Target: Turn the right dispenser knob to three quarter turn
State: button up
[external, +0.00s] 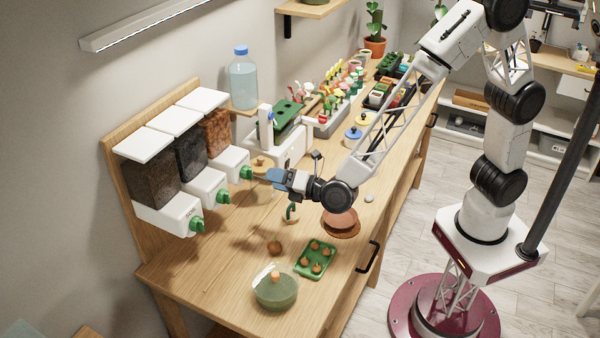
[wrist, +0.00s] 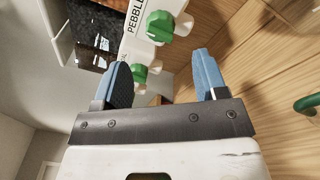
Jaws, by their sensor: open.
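Three white dispensers with green knobs are mounted at the table's left. The right dispenser (external: 229,160) has a reddish-brown filled bin, and its green knob (external: 246,173) faces my gripper (external: 272,177). My gripper is open and empty, just right of that knob and apart from it. In the wrist view, my blue fingertips (wrist: 161,62) are spread. A large green knob (wrist: 160,27) beside a label starting "PEBBLE" lies beyond them; it looks like the nearest, right one. A second green knob (wrist: 140,73) shows by the left finger. The knob's exact turn angle is hard to read.
The middle knob (external: 223,196) and left knob (external: 196,224) stand close by. A white machine (external: 286,150) is behind my gripper.

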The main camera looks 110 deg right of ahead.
aim_at(248, 173)
jog(key=x, duration=0.7)
dwell(0.3)
jog(key=shift+w+d, duration=0.1)
jog(key=shift+w, duration=0.05)
jog(key=c, duration=0.9)
